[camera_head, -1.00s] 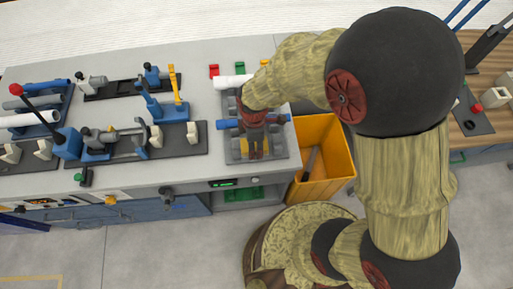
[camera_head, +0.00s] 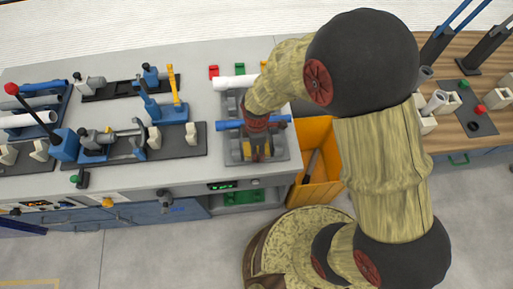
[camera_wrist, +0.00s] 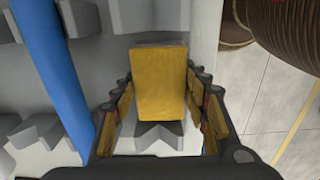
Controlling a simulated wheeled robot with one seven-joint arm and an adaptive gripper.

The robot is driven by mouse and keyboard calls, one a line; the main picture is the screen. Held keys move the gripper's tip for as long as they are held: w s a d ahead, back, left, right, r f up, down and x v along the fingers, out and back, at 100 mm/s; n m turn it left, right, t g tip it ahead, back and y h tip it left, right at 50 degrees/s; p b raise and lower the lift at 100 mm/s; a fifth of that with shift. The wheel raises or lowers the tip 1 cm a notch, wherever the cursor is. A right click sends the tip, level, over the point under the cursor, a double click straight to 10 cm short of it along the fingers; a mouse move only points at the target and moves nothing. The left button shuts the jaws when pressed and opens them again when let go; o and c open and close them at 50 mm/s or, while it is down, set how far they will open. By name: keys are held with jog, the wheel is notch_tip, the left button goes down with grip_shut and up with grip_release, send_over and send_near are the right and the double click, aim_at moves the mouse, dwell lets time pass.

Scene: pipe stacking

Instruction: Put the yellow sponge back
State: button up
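The yellow sponge (camera_wrist: 158,85) is a block in the middle of the wrist view, between the two fingers of my gripper (camera_wrist: 160,78). Its sides lie very close to the fingertips; I cannot tell whether the fingers press on it. A grey notched block (camera_wrist: 150,140) shows just below the sponge. In the head view my gripper (camera_head: 257,150) points down over a grey pipe station (camera_head: 282,148) near the counter's front edge. The sponge is mostly hidden there by my gripper.
A blue pipe (camera_head: 230,125) crosses the station beside my gripper, and a white pipe (camera_head: 235,82) lies behind it. An orange bin (camera_head: 325,185) stands right of the counter. Pipe fixtures (camera_head: 140,148) with levers fill the left. Bare counter (camera_head: 130,180) runs along the front.

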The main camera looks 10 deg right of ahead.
jog(key=o, duration=0.4)
jog(key=shift+o, duration=0.2)
notch_tip(320, 180, up, 20)
jog(key=d+f+m+t+p, duration=0.1)
jog(key=d+m+p, duration=0.2)
jog(key=p, duration=0.1)
jog(key=s+d+r+m+t, duration=0.2)
jog(key=s+d+r+m, duration=0.2)
jog(key=s+r+m, duration=0.2)
jog(key=s+d+r+m+t, duration=0.2)
jog(key=s+d+r+m, duration=0.3)
jog(key=r+m, duration=0.3)
notch_tip(320, 180, up, 4)
jog(key=shift+s+f+m+t, duration=0.25)
jog(key=shift+s+m+t, duration=0.05)
jog(key=shift+s, duration=0.35)
